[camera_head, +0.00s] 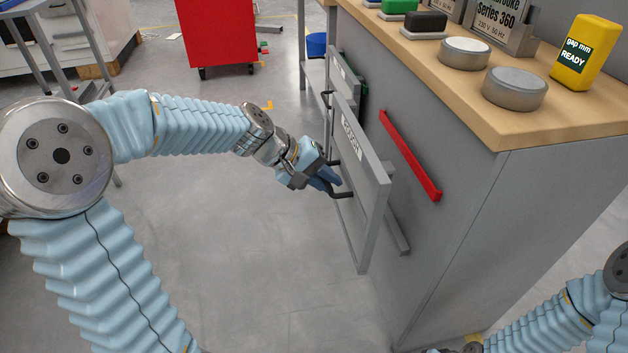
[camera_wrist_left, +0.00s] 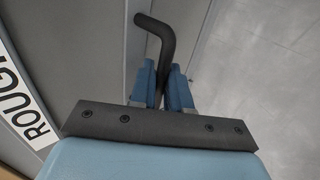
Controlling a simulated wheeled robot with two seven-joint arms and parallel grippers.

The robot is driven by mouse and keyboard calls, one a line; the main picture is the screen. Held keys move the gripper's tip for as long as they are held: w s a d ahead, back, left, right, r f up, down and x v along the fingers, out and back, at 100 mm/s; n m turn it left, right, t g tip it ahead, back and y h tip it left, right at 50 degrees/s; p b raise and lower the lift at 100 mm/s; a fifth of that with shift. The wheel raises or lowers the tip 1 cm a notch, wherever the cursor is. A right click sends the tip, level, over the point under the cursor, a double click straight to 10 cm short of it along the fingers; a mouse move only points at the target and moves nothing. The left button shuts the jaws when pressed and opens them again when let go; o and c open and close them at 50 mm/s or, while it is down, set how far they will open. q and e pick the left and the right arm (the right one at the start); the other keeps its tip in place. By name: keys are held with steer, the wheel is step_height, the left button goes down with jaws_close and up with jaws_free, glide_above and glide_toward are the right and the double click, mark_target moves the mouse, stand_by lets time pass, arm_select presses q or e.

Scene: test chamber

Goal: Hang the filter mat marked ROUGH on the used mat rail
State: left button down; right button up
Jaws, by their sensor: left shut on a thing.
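The filter mat marked ROUGH (camera_head: 374,178) is a grey upright panel with a white label, beside the cabinet's side wall. Its label (camera_wrist_left: 22,110) shows at the left of the wrist view. My left gripper (camera_head: 332,180) is shut on the mat's dark bent handle (camera_wrist_left: 157,38), whose end sticks out past the fingers. A red rail (camera_head: 410,155) is fixed on the cabinet side, right of the mat. A grey rail (camera_head: 398,228) sits lower, partly hidden behind the mat. No marking shows which is the used mat rail.
Another grey panel (camera_head: 343,72) with a handle hangs farther back. The wooden cabinet top (camera_head: 475,85) carries grey round pieces (camera_head: 515,88) and a yellow READY device (camera_head: 586,52). A red cabinet (camera_head: 216,32) stands at the back. Floor left of the mat is clear.

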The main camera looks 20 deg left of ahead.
mark_target(346, 175)
arm_select(q)
steer(key=w+d, duration=0.1)
steer(key=d, duration=0.1)
steer(key=w+d, duration=0.1)
steer(key=d, duration=0.1)
steer(key=shift+w+p, duration=0.3)
steer(key=shift+w, duration=0.05)
steer(key=shift+w+d+f, duration=0.25)
steer(key=shift+w+d, duration=0.3)
steer(key=shift+d, duration=0.3)
steer(key=shift+w+d+f, duration=0.2)
steer(key=shift+w+d, duration=0.35)
steer(key=shift+d, duration=0.25)
steer(key=shift+w+d+r+b, duration=0.15)
steer(key=shift+d+b, duration=0.1)
steer(key=shift+b, duration=0.75)
steer(key=shift+h, duration=0.3)
steer(key=shift+b, duration=0.3)
